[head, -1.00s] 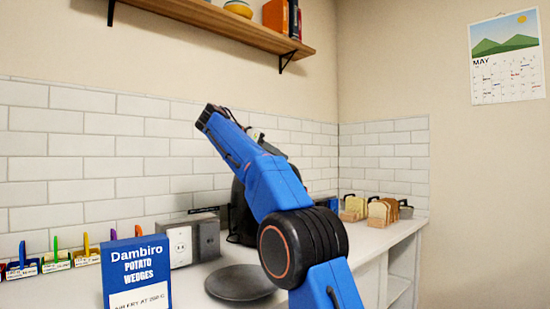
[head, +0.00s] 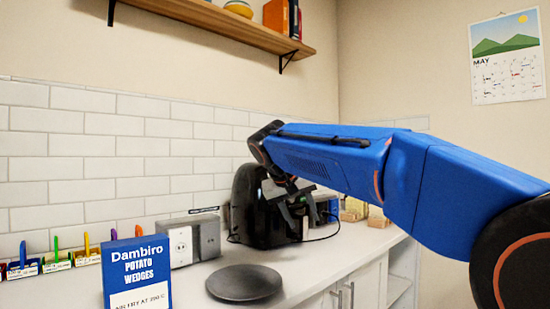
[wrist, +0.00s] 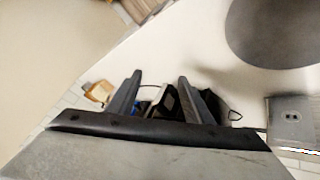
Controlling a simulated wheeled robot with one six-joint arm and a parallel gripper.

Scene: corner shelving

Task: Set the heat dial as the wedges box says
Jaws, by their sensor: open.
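The blue wedges box (head: 137,262) stands at the front left of the counter in the head view. Its white label seems to read "AIR FRY AT 200 C", but the line is small and cut off by the frame's lower edge. A black air fryer (head: 246,205) stands against the tiled wall. My gripper (head: 292,208) is in front of its right side, with my arm reaching in from the right. In the wrist view my gripper (wrist: 160,76) is open, its two fingers apart. Dark and pale parts show between and behind the fingers, unclear. I cannot make out the heat dial.
A dark round plate (head: 244,284) lies on the counter before the air fryer. A grey socket box (head: 190,243) stands left of it. Bread slices (head: 377,216) are at the right, partly behind my arm. A cable lies right of the air fryer.

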